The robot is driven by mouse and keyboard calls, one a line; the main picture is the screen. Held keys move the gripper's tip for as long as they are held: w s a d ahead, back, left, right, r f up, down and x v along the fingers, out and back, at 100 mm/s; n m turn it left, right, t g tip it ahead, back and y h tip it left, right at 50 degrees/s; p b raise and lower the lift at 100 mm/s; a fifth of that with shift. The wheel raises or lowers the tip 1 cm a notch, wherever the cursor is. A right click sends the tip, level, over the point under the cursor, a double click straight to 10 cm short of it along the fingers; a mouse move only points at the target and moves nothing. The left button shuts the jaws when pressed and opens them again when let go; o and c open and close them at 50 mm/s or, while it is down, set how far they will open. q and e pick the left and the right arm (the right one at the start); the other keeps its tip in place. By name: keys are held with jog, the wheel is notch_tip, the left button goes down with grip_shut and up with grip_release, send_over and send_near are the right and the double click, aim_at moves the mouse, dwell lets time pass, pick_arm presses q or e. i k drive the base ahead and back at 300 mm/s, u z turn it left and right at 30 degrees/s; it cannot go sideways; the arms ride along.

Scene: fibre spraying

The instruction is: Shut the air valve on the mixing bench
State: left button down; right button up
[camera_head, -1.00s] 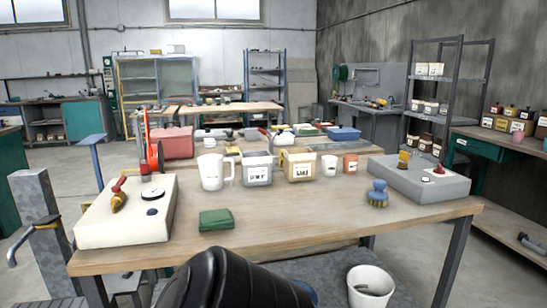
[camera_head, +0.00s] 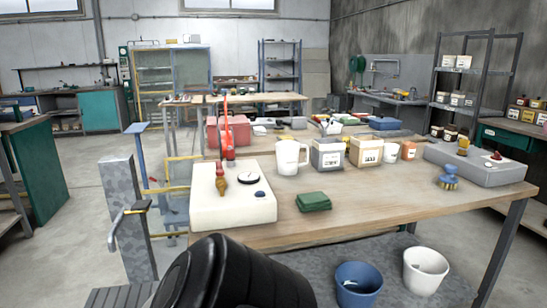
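A brass valve (camera_head: 220,187) with a red handle (camera_head: 220,169) stands on the left part of a white box (camera_head: 235,212). The handle points up and away in the picture; I cannot tell whether the valve is open or shut. A round white-faced gauge (camera_head: 248,178) and a dark blue knob (camera_head: 260,195) are on the same box. The box sits at the left end of the wooden mixing bench (camera_head: 370,205). A black ribbed part of my own arm fills the bottom centre, in front of the bench. Neither gripper shows.
A green folded cloth (camera_head: 313,201), white jug (camera_head: 291,157), labelled tubs (camera_head: 328,153) and blue brush (camera_head: 447,178) are on the bench. A grey box (camera_head: 480,168) is at its right end. Blue (camera_head: 359,284) and white (camera_head: 425,270) buckets stand below. A grey post (camera_head: 128,215) stands left.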

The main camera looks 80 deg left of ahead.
aim_at(220, 172)
jog(key=u, duration=1.75)
